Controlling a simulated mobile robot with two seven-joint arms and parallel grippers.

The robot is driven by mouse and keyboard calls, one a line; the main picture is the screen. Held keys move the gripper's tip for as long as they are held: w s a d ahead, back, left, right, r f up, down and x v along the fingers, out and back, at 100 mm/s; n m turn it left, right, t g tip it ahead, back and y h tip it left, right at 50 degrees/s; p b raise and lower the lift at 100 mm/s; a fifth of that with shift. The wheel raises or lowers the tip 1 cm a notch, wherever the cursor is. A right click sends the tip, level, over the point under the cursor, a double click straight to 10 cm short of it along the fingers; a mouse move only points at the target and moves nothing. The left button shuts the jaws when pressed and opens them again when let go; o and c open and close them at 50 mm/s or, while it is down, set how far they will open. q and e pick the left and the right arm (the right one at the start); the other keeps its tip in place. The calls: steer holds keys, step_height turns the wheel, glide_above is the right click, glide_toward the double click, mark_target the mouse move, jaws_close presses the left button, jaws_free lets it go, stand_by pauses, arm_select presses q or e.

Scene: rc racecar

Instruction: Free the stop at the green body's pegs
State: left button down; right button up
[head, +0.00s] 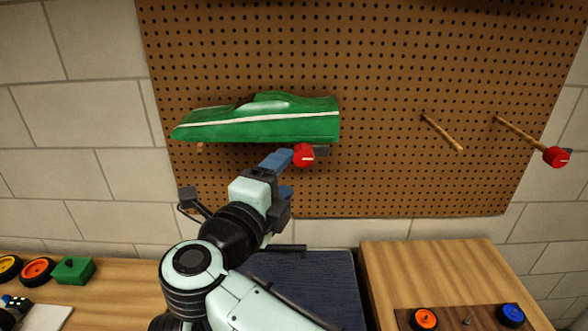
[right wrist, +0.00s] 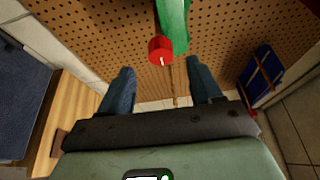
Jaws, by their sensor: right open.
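The green car body (head: 260,120) with a white stripe rests against the pegboard in the head view. A red stop (head: 303,155) with a white mark sits just below its right end. The stop also shows in the right wrist view (right wrist: 160,50), with part of the green body (right wrist: 174,22) behind it. My right gripper (head: 290,174) is open, its blue fingers close to the stop in the head view. In the right wrist view, the stop appears beyond the gap between the fingertips (right wrist: 158,78), and nothing is held. The peg behind the stop is mostly hidden. My left gripper is not in view.
On the pegboard (head: 400,60), a bare peg (head: 442,132) and a peg with another red stop (head: 556,157) stick out at right. A blue piece (right wrist: 262,75) with pegs shows in the right wrist view. Wooden worktops (head: 435,262) with wheels lie below.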

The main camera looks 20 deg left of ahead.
steer(key=shift+s+a+b, duration=0.15)
steer(key=shift+s, duration=1)
steer(key=shift+s+a+b, duration=0.1)
steer(key=shift+s+b, duration=0.05)
steer(key=shift+s, duration=1)
